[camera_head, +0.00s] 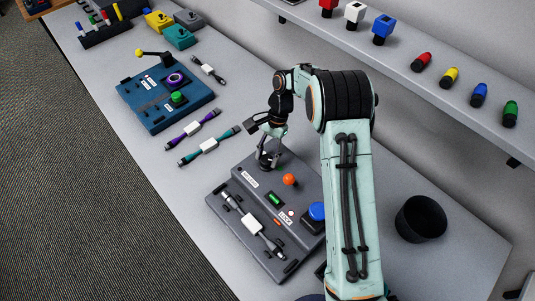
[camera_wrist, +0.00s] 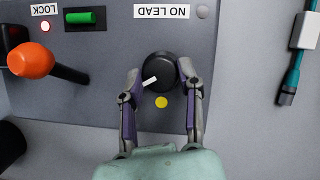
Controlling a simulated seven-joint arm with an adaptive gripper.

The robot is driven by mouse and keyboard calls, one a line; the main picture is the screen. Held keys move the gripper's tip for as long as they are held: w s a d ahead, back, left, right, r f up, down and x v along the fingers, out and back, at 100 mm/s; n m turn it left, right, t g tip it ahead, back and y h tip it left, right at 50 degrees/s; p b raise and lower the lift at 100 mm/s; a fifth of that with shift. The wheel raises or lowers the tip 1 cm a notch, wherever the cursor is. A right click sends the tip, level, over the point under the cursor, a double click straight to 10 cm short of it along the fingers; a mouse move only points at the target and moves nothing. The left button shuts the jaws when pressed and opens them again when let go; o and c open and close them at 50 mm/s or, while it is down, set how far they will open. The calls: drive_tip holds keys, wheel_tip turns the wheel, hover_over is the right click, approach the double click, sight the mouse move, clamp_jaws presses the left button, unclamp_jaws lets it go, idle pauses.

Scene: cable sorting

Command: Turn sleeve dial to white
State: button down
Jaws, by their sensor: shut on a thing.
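The sleeve dial (camera_wrist: 163,68) is a round black knob with a white pointer mark, on a grey panel (camera_wrist: 125,45). In the wrist view the pointer slants toward the lower left. A yellow dot (camera_wrist: 161,102) lies on the panel just below the knob. No white dot is visible around it; the fingers hide parts of its surround. My gripper (camera_wrist: 162,76) is shut on the dial, one finger on each side. In the head view my gripper (camera_head: 268,159) is down at the far end of the panel, and it largely hides the dial.
A blue button (camera_head: 317,211) stands nearby. A white-block cable (camera_head: 250,224) lies in the front tray. A teal cable (camera_head: 210,145) lies left.

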drive_tip(key=shift+n, duration=0.3)
drive_tip(key=n+h, duration=0.1)
drive_tip(key=n, duration=0.1)
drive_tip(key=n+h, duration=0.1)
drive_tip(key=n, duration=0.2)
drive_tip(key=shift+a+f+n+g, duration=0.1)
drive_tip(key=shift+a+n+g, duration=0.05)
drive_tip(key=shift+n+g, duration=0.2)
drive_tip(key=n+h, duration=0.1)
drive_tip(key=n, duration=0.2)
drive_tip(key=n+h, duration=0.1)
drive_tip(key=n, duration=0.2)
drive_tip(key=shift+a+h, duration=0.1)
drive_tip(key=shift+h, duration=0.3)
drive_tip(key=n+t, duration=0.1)
drive_tip(key=n, duration=0.1)
drive_tip(key=n+t+h, duration=0.1)
drive_tip(key=n, duration=0.2)
drive_tip(key=shift+s+n, duration=0.1)
drive_tip(key=shift+n, duration=0.25)
drive_tip(key=n+t, duration=0.1)
drive_tip(key=n, duration=0.1)
drive_tip(key=n+t+h, duration=0.1)
drive_tip(key=n, duration=0.2)
drive_tip(key=shift+n+t, duration=0.25)
drive_tip(key=shift+n, duration=0.05)
drive_tip(key=c, duration=0.7)
unclamp_jaws()
